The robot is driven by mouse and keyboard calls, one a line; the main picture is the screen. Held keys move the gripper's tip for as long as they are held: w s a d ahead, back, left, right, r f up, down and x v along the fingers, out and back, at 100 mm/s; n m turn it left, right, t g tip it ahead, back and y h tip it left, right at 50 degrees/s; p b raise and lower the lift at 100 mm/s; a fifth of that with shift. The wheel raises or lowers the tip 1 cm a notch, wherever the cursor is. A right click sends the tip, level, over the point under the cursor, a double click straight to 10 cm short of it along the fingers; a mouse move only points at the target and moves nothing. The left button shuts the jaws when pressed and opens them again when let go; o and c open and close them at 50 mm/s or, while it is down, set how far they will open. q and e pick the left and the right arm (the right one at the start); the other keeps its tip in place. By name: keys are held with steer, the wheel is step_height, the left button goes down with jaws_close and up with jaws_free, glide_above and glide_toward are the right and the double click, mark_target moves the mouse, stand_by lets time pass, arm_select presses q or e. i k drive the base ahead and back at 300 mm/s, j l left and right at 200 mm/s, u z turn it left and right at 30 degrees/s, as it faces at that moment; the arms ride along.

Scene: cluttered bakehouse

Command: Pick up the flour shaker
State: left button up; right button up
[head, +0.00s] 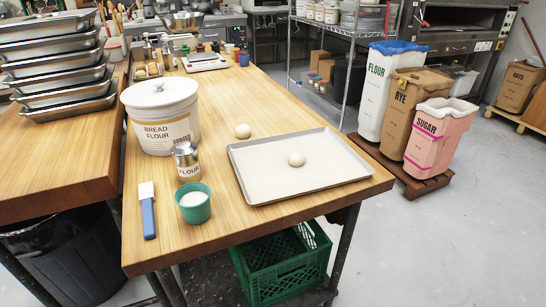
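The flour shaker (187,162) is a small metal can with a "FLOUR" label. It stands upright on the wooden table (225,238), just in front of the large white "BREAD FLOUR" canister (158,130). A green cup (194,205) with white contents stands close in front of the shaker. Neither of my grippers shows in the head view.
A shallow tray (262,185) with a dough ball (296,159) lies to the right. Another dough ball (243,131) sits behind the tray. Bare tabletop lies between the cup and the tray.

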mark_target(185, 155)
steer(key=i+l+u, duration=0.15)
steer(key=l, duration=0.2)
steer(key=i+l+u, duration=0.1)
steer(key=l, duration=0.3)
steer(key=i+l+u, duration=0.15)
steer(key=l, duration=0.2)
steer(key=i+l+u, duration=0.1)
steer(key=l, duration=0.3)
